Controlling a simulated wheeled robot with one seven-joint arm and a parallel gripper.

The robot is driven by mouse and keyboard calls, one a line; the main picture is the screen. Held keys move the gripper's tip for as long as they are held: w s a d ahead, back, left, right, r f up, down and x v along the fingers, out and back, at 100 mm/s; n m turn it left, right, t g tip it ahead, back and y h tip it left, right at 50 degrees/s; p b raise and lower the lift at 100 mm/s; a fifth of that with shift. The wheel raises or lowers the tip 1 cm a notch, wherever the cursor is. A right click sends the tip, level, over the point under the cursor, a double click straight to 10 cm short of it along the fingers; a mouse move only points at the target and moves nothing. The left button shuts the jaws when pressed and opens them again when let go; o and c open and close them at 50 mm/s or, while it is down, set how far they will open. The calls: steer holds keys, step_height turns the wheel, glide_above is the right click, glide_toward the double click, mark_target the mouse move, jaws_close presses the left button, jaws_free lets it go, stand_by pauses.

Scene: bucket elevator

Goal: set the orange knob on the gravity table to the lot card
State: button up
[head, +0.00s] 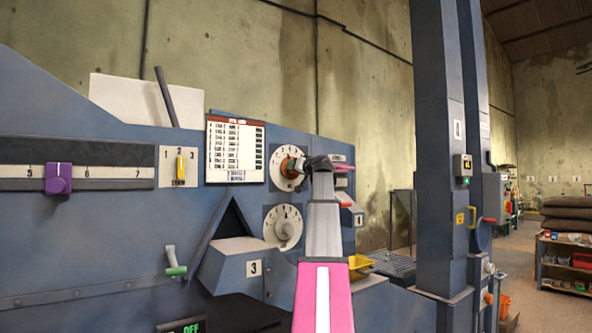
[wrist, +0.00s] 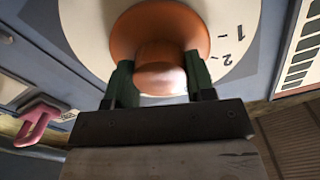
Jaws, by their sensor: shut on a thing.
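The orange knob (head: 287,167) sits on a white numbered dial (head: 280,153) on the blue machine panel. In the wrist view the knob (wrist: 158,65) fills the top middle, with the dial's 1 and 2 to its right. My gripper (wrist: 160,82) is shut on the knob, one green finger on each side. In the head view my gripper (head: 302,166) covers the right part of the dial, so the knob's pointer setting cannot be read. The lot card (head: 235,148), white with a red header, hangs left of the dial; its text is too small to read.
To the left are a purple slider (head: 58,178) and a yellow switch (head: 180,166). A pink handle (wrist: 40,120) shows in the wrist view. A blue column (head: 440,150) stands to the right.

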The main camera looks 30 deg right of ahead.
steer(key=n, duration=0.5)
steer(key=shift+n, duration=0.4)
stand_by(0.3)
steer(key=o, duration=0.9)
steer(key=s, duration=1)
steer(key=shift+s+d, duration=0.4)
